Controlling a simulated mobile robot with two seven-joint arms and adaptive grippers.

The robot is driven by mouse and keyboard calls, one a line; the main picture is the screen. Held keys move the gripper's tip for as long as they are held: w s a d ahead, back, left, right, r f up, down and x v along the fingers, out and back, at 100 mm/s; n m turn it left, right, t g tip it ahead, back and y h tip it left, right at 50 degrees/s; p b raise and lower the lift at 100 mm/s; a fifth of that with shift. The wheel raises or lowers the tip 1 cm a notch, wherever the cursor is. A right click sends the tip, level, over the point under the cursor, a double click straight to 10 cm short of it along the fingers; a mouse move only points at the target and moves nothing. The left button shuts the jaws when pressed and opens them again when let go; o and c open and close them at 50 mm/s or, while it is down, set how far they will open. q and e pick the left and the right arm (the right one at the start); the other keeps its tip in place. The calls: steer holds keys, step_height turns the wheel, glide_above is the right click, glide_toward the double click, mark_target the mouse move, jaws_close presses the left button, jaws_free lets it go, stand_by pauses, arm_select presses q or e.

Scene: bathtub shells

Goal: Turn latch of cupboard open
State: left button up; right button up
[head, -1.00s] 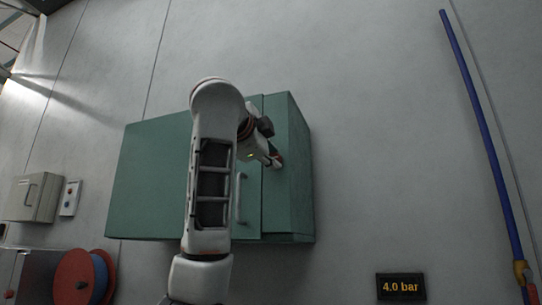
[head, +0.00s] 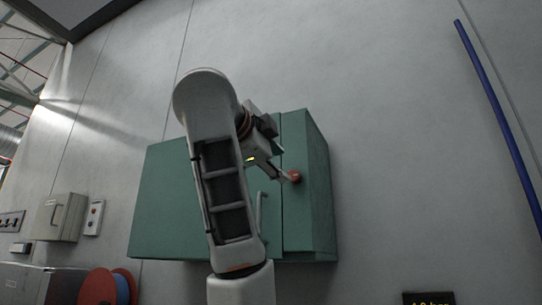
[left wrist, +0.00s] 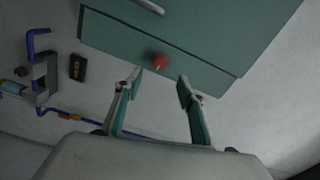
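The green cupboard (head: 308,190) hangs on the grey wall; its front also shows in the left wrist view (left wrist: 215,50). Its red latch knob (head: 295,177) is on the narrow right-hand panel; in the left wrist view the knob (left wrist: 160,62) lies just beyond the fingertips, between their lines. My left gripper (head: 281,174) is at the cupboard front, its fingertips just left of the knob in the head view. In the left wrist view the gripper (left wrist: 160,85) is open with nothing between its fingers. My left arm hides part of the cupboard. My right gripper is not in view.
A bar handle (head: 261,212) is on the cupboard front, left of the knob. A grey box (head: 60,217) and a red reel (head: 98,288) are at the lower left. A blue pipe (head: 497,120) runs down the wall at right. The wall between is clear.

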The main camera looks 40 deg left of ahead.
arm_select(q)
steer(key=shift+v, duration=1.9)
